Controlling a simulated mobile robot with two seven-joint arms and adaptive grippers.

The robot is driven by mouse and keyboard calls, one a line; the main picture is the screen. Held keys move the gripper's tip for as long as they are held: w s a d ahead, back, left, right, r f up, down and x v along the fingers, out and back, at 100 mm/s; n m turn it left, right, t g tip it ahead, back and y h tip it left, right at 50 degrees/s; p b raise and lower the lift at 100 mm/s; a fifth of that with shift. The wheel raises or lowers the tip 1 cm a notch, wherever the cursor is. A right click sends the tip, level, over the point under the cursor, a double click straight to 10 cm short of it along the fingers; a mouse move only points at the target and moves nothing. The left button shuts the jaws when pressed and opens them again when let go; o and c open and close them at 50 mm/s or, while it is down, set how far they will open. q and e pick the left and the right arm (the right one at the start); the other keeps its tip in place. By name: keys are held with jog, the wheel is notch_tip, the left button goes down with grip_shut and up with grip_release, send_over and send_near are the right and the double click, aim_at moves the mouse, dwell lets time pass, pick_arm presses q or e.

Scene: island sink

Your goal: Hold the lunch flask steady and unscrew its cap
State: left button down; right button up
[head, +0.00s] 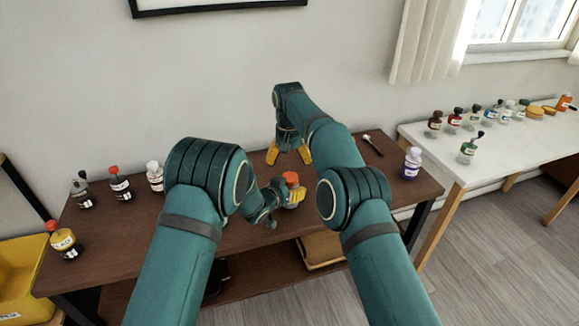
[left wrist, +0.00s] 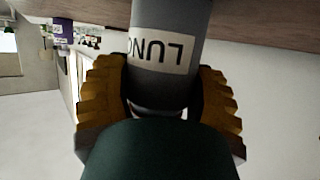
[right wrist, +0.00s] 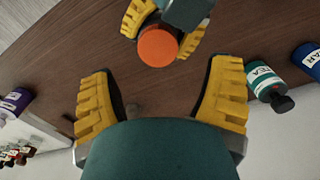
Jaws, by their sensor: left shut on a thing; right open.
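The lunch flask (left wrist: 165,52) is a grey cylinder with a white label reading "LUN…" in the left wrist view. Its orange cap (head: 291,178) is on top, seen round from above in the right wrist view (right wrist: 158,46). My left gripper (head: 292,196) is shut around the flask's body, below the cap; its yellow fingers lie on either side in the left wrist view (left wrist: 163,108). The flask's base is hidden, so I cannot tell whether it touches the table. My right gripper (head: 288,154) is open and empty, behind the cap and apart from it; its spread fingers show in the right wrist view (right wrist: 160,100).
A purple-labelled bottle (head: 411,163) and a dark spoon-like tool (head: 373,145) are at right. A white table (head: 480,150) with more bottles stands beyond.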

aim_at(290, 176)
jog(key=shift+d+r+m, duration=0.15)
jog(key=shift+r+m, duration=0.45)
jog(key=shift+r, duration=0.15)
jog(key=shift+f, duration=3.85)
jog(key=c, duration=1.3)
jog(key=n, duration=0.3)
jog(key=shift+r, duration=0.3)
jog(key=shift+r, duration=0.8)
